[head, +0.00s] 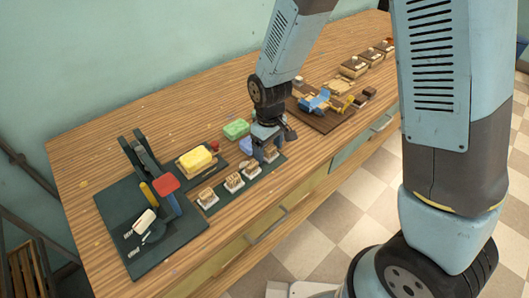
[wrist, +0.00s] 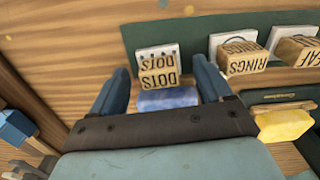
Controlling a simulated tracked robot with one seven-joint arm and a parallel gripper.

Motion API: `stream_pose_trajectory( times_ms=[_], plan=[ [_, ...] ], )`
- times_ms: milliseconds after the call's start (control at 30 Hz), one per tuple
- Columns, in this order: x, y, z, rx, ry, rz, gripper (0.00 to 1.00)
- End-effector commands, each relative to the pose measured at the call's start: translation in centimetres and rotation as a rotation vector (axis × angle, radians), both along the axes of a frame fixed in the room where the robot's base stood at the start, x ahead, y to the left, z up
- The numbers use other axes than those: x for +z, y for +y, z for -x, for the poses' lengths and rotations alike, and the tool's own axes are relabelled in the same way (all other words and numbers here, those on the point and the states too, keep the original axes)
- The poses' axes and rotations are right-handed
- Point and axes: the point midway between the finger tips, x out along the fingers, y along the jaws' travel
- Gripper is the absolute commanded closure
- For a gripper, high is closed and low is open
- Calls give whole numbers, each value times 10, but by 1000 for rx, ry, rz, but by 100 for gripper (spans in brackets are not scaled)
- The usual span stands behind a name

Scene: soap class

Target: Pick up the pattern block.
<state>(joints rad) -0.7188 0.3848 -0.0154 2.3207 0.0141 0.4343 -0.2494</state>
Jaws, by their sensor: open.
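Several wooden pattern blocks stand on white cards along a dark green mat (head: 211,208). The block marked DOTS (wrist: 159,72) is at the end of the row, by my gripper; in the head view it shows at the right end (head: 271,154). The blocks marked RINGS (wrist: 243,60) and LEAF (wrist: 297,49) stand to its right in the wrist view. My gripper (wrist: 160,84) is open, with one finger on each side of the DOTS block in the wrist view and nothing held. I cannot tell how far the fingertips are from the block.
A blue soap (wrist: 168,98) lies beside the DOTS block, partly hidden by my gripper. A green soap (head: 236,128) and a yellow soap (head: 196,160) lie nearby. A dark board (head: 126,259) with tools is at left; a brown tray (head: 325,123) with items is at right.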

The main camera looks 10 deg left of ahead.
Motion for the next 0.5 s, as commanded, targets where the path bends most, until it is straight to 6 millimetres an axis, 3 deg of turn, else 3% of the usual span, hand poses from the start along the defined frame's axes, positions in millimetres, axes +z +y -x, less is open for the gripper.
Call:
stream_pose_trajectory(
  times_ms=[67, 500],
  plan=[
    [0, 0, 0, 0, 0, 0, 23],
    [0, 0, 0, 1, 0, 0, 65]
  ],
)
